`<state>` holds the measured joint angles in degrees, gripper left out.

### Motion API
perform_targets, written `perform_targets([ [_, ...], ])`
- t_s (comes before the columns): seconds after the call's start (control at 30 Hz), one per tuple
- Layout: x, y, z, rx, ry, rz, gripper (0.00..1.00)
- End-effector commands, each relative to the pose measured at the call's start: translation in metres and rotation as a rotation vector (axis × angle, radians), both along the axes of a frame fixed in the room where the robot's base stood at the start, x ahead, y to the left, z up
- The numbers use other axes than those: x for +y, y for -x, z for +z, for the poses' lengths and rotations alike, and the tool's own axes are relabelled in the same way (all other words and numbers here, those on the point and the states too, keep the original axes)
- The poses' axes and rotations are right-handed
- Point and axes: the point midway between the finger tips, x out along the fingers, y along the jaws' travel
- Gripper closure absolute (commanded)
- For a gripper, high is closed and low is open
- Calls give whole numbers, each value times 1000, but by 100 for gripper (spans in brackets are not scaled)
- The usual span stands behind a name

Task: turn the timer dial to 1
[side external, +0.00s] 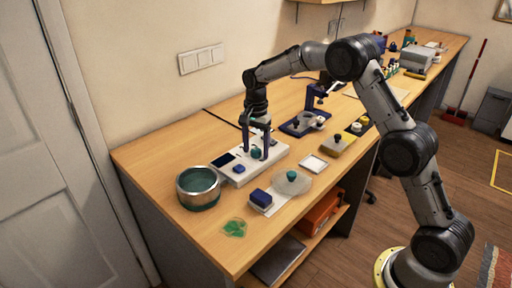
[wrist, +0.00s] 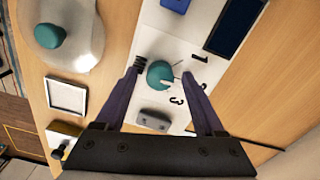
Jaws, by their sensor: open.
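The teal timer dial (wrist: 160,73) sits on a white panel (side external: 240,172), with printed digits beside it. The 1 (wrist: 200,58) and the 3 (wrist: 177,100) show in the wrist view; a digit between them may be hidden by the right finger. Faint pale lines show near the dial's right edge, but I cannot tell which digit it points to. My gripper (wrist: 163,71) is open, pointing down, with one finger on each side of the dial. I cannot tell whether either finger touches it. In the side view the dial (side external: 256,154) shows between the fingers.
The panel also holds a dark screen (wrist: 235,24), a blue button (side external: 239,168) and a grey part (wrist: 154,119). A metal pot (side external: 198,188) stands left of it. A teal-knobbed lid (side external: 292,183), a blue block (side external: 261,197) and a white square tray (side external: 314,163) lie in front.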

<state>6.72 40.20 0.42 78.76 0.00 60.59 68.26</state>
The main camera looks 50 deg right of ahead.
Motion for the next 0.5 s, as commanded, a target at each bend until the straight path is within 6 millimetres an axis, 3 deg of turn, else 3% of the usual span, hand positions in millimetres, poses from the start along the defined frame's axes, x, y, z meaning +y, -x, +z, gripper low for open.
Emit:
perform_targets([
  [0.13, 0, 0, 0, 0, 0, 0, 29],
  [0.5, 0, 0, 0, 1, 0, 0, 96],
])
